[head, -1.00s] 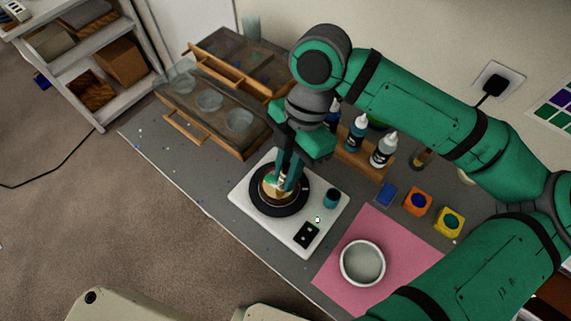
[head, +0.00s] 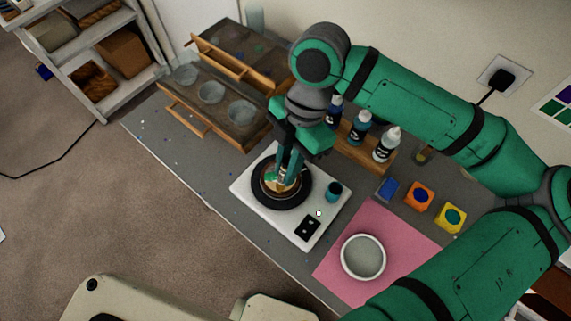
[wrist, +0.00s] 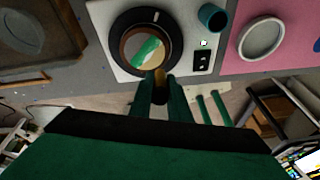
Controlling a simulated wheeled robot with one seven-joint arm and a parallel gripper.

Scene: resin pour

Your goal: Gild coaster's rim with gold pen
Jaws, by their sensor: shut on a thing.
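The coaster (wrist: 141,50), a round piece with green, tan and pale areas, lies at the middle of a black turntable disc (wrist: 121,30) on a white base (head: 240,187). The disc also shows in the head view (head: 290,206). My gripper (wrist: 159,88) is shut on the gold pen (wrist: 160,78), a short tan-gold piece visible between its fingertips. The pen points at the coaster's near edge in the wrist view. Whether its tip touches the rim cannot be told. In the head view my gripper (head: 287,170) hangs over the turntable and covers part of the coaster.
A small teal cup (head: 333,191) and a black switch panel (head: 308,228) are on the white base. A white bowl (head: 363,256) stands on a pink mat (head: 410,240). Bottles (head: 386,146) stand behind. A wooden box with clear dishes (head: 210,93) is at left.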

